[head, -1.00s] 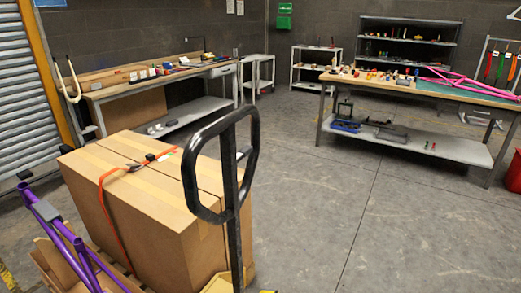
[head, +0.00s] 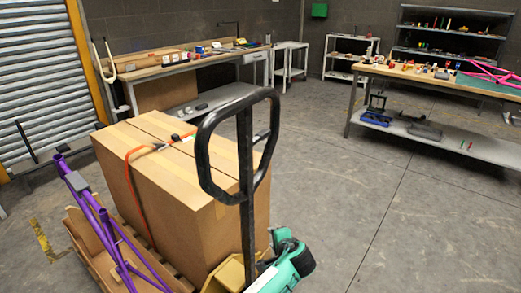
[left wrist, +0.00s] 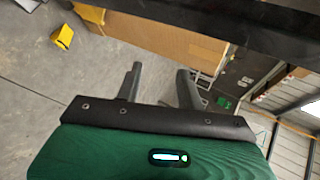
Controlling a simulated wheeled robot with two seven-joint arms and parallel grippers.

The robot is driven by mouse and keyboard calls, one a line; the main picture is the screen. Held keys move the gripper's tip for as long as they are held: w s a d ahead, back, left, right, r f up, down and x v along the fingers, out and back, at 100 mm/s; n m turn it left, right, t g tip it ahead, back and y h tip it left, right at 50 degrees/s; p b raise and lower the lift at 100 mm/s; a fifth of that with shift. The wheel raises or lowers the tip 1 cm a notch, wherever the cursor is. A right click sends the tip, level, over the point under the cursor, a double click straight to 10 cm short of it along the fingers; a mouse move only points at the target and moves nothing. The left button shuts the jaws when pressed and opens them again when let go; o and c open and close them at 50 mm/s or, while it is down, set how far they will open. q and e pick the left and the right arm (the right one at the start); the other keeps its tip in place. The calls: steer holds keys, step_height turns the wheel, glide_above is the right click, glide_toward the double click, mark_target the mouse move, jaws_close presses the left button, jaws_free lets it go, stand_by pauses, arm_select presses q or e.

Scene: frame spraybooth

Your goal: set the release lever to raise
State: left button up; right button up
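The black looped handle (head: 203,150) of the pallet truck stands upright in front of the box in the head view. A short dark piece (head: 262,136) bridges the post and the loop's right side; it may be the release lever, but its setting cannot be told. My left gripper (left wrist: 159,78) shows two grey fingers spread apart with nothing between them in the left wrist view. A dark bar (left wrist: 230,18), likely part of the handle, crosses beyond the fingers. My right gripper is out of view.
A large strapped cardboard box (head: 160,190) sits on a wooden pallet (head: 172,268) behind the handle. A purple frame (head: 100,220) stands left of it. Workbenches (head: 190,68) line the back left, and another bench (head: 450,140) is at right. The floor right of the handle is clear.

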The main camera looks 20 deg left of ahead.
arm_select(q)
steer(key=w+d+r+t+y, duration=0.1)
steer(key=w+r, duration=0.1)
steer(key=r, duration=0.6)
steer(key=w+d+r+y, duration=0.1)
steer(key=r+y, duration=0.1)
steer(key=r, duration=0.6)
steer(key=n+y, duration=0.3)
steer(key=y, duration=0.1)
glide_toward(260, 132)
steer(key=shift+t, duration=0.3)
steer(key=x, duration=0.3)
steer(key=f+p+x, duration=0.1)
steer(key=x, duration=0.7)
steer(key=shift+w+f, duration=0.15)
steer(key=shift+w, duration=0.3)
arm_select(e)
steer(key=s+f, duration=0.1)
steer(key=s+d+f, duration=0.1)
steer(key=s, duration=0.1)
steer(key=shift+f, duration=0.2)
arm_select(q)
jaws_close()
